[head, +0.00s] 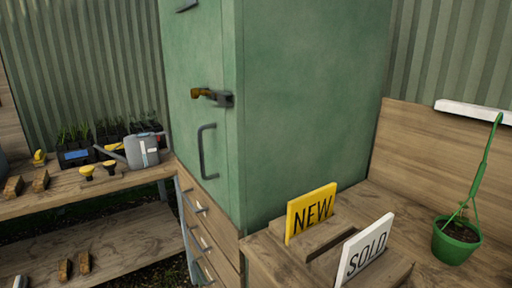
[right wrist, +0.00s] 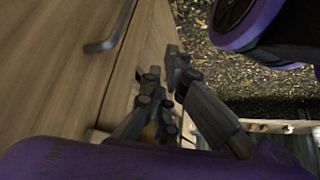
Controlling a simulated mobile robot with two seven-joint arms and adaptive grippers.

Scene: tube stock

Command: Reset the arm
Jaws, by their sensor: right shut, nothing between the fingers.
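My right gripper (right wrist: 176,68) shows in the right wrist view, shut and empty. It points along a wooden drawer front (right wrist: 60,60) with a grey handle (right wrist: 112,32) to its left. Ground with leaf litter (right wrist: 210,75) lies beyond the fingers. Whether the fingers touch the wood I cannot tell. Neither gripper shows in the head view.
A green cabinet (head: 305,110) with a latch (head: 212,96) and a handle (head: 204,152) stands over wooden drawers (head: 205,230). Yellow NEW (head: 311,212) and white SOLD (head: 366,249) signs stand right, near a green pot (head: 457,240). A left bench (head: 75,193) holds a grey watering can (head: 142,150).

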